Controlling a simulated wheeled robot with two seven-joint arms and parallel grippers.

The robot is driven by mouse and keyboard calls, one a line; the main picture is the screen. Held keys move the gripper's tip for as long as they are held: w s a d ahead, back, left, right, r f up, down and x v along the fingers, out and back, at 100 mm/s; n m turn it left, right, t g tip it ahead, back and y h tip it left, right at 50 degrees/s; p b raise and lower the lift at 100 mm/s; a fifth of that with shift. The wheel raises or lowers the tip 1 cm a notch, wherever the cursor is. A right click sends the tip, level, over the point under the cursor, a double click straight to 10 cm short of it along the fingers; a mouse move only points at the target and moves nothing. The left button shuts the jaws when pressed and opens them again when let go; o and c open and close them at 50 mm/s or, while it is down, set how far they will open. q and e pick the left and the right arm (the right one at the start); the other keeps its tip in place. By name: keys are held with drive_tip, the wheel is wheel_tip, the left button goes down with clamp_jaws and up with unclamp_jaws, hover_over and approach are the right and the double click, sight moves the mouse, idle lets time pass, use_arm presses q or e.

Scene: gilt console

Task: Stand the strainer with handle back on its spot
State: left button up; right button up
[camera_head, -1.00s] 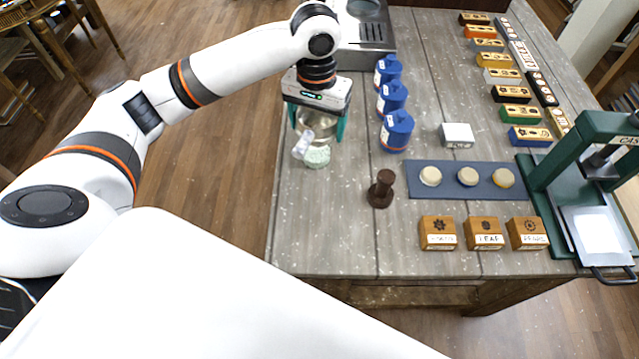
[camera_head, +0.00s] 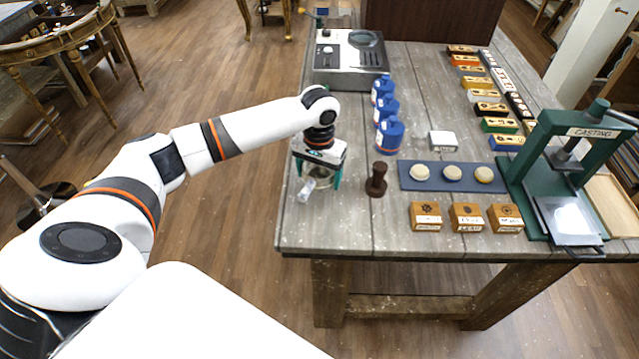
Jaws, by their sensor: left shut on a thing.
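My left gripper (camera_head: 318,184) points down over the left edge area of the grey wooden table (camera_head: 345,225). Its teal fingers are shut on the strainer (camera_head: 320,171), a small metallic cup shape seen between them. A small whitish piece (camera_head: 305,190) shows at the strainer's lower left; I cannot tell whether it is the handle or a label. The gripper body hides much of the strainer and the table behind it. I cannot tell whether the strainer touches the table. My right gripper is not in view.
A dark brown stamp (camera_head: 376,180) stands close to the right of the gripper. Blue bottles (camera_head: 389,136) stand behind it. A blue mat (camera_head: 436,188) with three pale discs, wooden blocks (camera_head: 425,216) and a green casting press (camera_head: 540,160) are farther right. The front left tabletop is clear.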

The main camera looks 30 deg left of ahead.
sight(319, 176)
use_arm(q)
drive_tip(key=shift+s+f, duration=0.1)
drive_tip(key=shift+f, duration=0.3)
wheel_tip(319, 176, down, 2)
drive_tip(key=shift+s+d+f+p, duration=0.1)
drive_tip(key=shift+d+p, duration=0.05)
drive_tip(key=shift+p, duration=0.25)
drive_tip(key=shift+f, duration=0.35)
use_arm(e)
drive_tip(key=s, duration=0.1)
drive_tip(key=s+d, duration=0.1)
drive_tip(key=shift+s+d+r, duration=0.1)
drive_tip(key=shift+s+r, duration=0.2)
use_arm(q)
drive_tip(key=shift+f, duration=0.1)
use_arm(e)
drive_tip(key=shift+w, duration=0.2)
use_arm(q)
drive_tip(key=o, duration=1)
drive_tip(key=shift+o, duration=0.2)
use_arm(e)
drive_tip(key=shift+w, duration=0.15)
